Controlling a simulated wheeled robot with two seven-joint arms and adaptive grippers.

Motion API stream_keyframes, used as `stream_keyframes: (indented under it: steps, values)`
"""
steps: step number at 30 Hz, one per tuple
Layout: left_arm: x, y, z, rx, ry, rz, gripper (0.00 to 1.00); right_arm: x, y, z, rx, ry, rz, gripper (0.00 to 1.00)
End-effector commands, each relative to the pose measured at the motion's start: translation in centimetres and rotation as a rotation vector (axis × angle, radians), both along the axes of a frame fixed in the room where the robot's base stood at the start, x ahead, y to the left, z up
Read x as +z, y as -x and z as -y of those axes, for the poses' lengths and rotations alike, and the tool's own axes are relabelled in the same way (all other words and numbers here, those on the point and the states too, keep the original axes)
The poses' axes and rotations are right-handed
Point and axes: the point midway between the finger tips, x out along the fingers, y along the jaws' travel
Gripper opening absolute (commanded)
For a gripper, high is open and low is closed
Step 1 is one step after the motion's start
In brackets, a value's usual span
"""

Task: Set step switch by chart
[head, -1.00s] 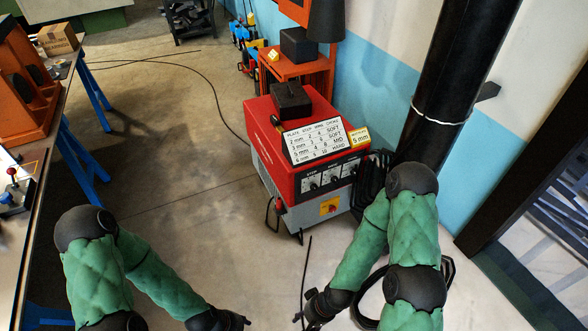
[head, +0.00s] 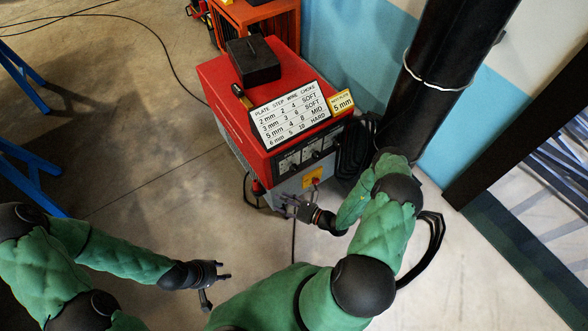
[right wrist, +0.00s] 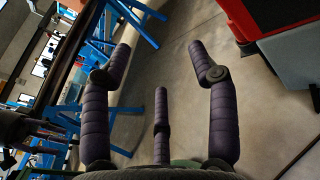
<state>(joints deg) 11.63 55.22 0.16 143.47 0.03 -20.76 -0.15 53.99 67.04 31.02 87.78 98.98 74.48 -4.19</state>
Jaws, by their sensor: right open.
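The red welding machine (head: 215,90) stands on the floor with a front panel of three switches (head: 300,155), partly seen under its top edge. Their settings are too small to read. A white chart (head: 290,112) leans on its top; its 5 mm row reads step 4, wire 8, MID. A yellow card (head: 342,102) beside it reads 5 mm. My right gripper (head: 297,205) is open and empty, low in front of the machine, below the panel. In the right wrist view its open fingers (right wrist: 160,75) point at floor. My left gripper (head: 217,284) is open and empty, lower left.
A black box (head: 253,61) sits on the machine's top. Black cables (head: 356,145) hang at its right side. A thick black pipe (head: 440,75) rises behind, right. An orange rack (head: 258,18) stands behind. Blue trestle legs (head: 25,165) stand at left. Floor between is mostly clear.

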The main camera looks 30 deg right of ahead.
Motion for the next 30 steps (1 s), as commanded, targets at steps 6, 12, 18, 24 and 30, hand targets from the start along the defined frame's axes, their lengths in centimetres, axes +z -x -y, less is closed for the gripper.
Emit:
stream_keyframes:
  steps: [6, 12, 18, 24, 30]
  values:
    - [-0.2, -0.1, 0.0, 0.0, 0.0, 0.001, 0.4, -1.2, -0.6, 9.9, -0.401, -0.024, 0.084, 0.6]
    - [-0.4, -0.1, 0.0, 0.0, 0.0, 0.001, 0.4, -1.3, -1.1, 12.1, -0.486, -0.019, 0.108, 0.6]
    - [-1.3, -0.1, 0.0, 0.0, 0.0, 0.001, 0.4, -1.3, -4.0, 11.7, -0.481, -0.018, 0.111, 0.6]
    - [-2.2, -0.1, 0.0, 0.001, 0.0, 0.002, 0.4, -1.3, -7.6, 11.4, -0.479, -0.019, 0.11, 0.6]
    - [-2.9, -0.1, 0.0, 0.0, 0.0, 0.001, 0.4, -1.3, -10.1, 11.2, -0.48, -0.02, 0.109, 0.6]
